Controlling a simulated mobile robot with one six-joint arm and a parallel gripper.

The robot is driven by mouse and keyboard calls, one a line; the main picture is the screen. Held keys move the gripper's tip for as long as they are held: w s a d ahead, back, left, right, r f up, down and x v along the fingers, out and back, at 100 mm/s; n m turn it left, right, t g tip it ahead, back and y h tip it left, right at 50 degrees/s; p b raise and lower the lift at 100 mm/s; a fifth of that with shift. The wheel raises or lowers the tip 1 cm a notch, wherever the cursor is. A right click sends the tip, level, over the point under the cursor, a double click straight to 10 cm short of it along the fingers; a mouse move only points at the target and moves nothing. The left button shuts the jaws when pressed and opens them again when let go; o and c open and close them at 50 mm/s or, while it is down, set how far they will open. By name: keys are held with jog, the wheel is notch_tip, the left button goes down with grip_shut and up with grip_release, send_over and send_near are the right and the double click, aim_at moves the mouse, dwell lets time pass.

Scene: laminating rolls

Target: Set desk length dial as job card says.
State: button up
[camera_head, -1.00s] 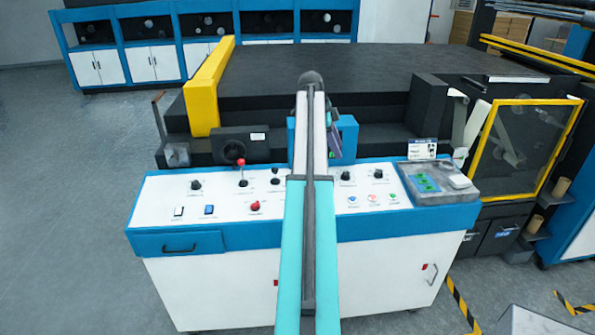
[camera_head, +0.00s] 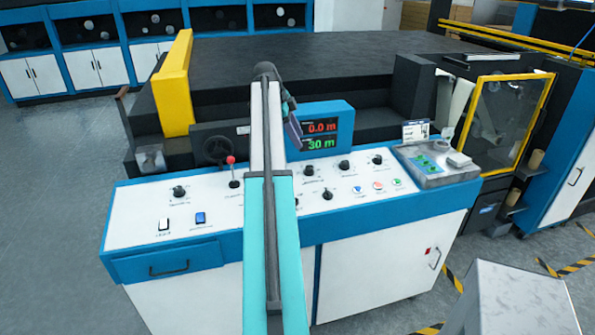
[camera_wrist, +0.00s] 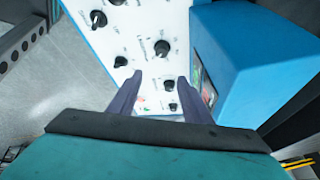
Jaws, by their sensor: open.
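The white desk (camera_head: 140,207) carries several black dials. One dial (camera_head: 180,192) is at the left; others (camera_head: 327,194), (camera_head: 344,165) and (camera_head: 377,159) are right of my arm. Their labels are too small to read, so I cannot tell which sets length. The blue display (camera_head: 321,127) reads 0.0 m in red and 30 m in green. The job card (camera_head: 415,131) stands at the desk's right; its text is unreadable. My gripper (camera_wrist: 162,84) is open and empty above the desk, beside the display box (camera_wrist: 245,60). A dial (camera_wrist: 168,84) shows between its fingers.
A red-knobbed lever (camera_head: 231,172) stands left of my arm. A grey tray (camera_head: 440,165) is at the desk's right end. The machine's dark bed and a yellow rail (camera_head: 173,85) lie behind. A grey box (camera_head: 510,300) stands front right. Open floor is left.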

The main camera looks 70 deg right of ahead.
aim_at(309, 168)
jog(key=shift+w+a+f+b, duration=0.1)
jog(key=shift+w+f+b, duration=0.2)
jog(key=shift+w+f, duration=0.4)
jog(key=shift+p+x, duration=2.15)
jog(key=shift+x, duration=4.75)
jog(key=shift+s, duration=0.1)
jog(key=c, duration=1.1)
